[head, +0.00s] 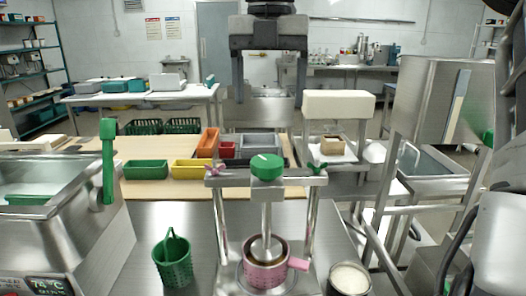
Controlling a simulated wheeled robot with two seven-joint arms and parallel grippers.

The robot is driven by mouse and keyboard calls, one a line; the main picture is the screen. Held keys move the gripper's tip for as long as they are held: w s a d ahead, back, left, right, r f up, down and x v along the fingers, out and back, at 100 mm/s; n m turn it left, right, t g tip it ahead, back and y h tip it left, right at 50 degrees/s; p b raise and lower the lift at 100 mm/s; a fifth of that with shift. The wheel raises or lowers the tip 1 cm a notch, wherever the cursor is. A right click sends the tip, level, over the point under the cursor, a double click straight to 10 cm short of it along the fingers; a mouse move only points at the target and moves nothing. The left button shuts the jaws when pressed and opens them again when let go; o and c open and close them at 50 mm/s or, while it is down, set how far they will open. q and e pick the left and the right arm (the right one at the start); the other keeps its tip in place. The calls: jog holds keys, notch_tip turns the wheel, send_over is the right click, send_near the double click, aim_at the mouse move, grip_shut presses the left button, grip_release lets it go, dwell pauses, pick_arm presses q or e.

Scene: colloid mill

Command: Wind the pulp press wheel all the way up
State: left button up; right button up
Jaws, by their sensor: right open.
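The pulp press stands at the front centre, a metal frame (222,222) with two posts and a crossbar. Its green wheel (267,167), with a small white mark on top, sits above the crossbar on an upright screw (267,215). The screw runs down to a round metal plate inside a pink pot (265,272). How deep the plate sits is hard to tell. My right gripper (270,97) hangs fingers down at the top centre, open and empty. In the picture it is above the wheel and apart from it. My left gripper is not in view.
Pink (216,169) and green (318,167) knobs cap the posts. A green basket (173,260) stands left and a pot of white stuff (349,279) right. A steel machine with a green lever (107,160) is at left. Coloured bins (189,169) lie behind.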

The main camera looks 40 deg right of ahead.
aim_at(267, 160)
jog(key=f, duration=0.6)
jog(key=f+p, duration=0.1)
jog(key=f, duration=0.4)
jog(key=shift+w+f, duration=0.2)
jog(key=shift+f, duration=0.15)
jog(key=c, duration=1)
